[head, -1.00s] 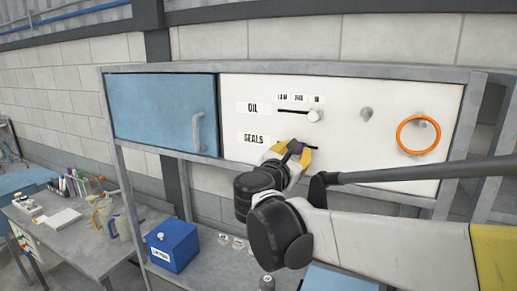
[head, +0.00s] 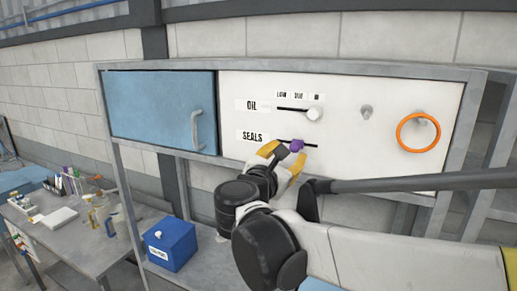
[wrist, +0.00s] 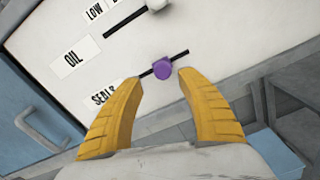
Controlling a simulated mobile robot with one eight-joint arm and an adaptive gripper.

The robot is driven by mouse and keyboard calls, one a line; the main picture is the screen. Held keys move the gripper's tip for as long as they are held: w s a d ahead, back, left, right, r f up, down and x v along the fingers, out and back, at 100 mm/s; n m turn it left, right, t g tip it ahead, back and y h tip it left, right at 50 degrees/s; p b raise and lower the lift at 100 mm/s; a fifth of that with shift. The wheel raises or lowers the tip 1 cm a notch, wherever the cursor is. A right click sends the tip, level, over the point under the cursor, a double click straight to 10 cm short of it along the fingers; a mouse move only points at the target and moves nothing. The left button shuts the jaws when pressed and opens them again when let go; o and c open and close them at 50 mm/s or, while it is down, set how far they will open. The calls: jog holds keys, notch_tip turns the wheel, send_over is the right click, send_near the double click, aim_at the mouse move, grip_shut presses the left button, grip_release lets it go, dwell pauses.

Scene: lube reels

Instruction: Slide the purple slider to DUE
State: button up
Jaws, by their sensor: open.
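The purple slider (head: 297,145) sits about midway along the black SEALS slot (head: 312,146) on the white panel. It stands roughly below the middle label, DUE (head: 299,95), in the upper label row. In the wrist view the purple slider (wrist: 163,68) shows clear between and just beyond my fingertips, with bare slot on both sides. My gripper (head: 285,153) is open at the panel, just below and left of the slider. Its yellow fingers (wrist: 158,79) are spread on either side of the slider and show a gap to it.
A white OIL knob (head: 314,114) is at the right end of the slot above. A grey peg (head: 366,112) and an orange ring (head: 418,133) are to the right. A blue door (head: 160,110) with a handle is left. A blue box (head: 171,246) stands below.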

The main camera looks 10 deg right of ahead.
jog(key=v, duration=0.7)
jog(key=shift+s+a, duration=0.2)
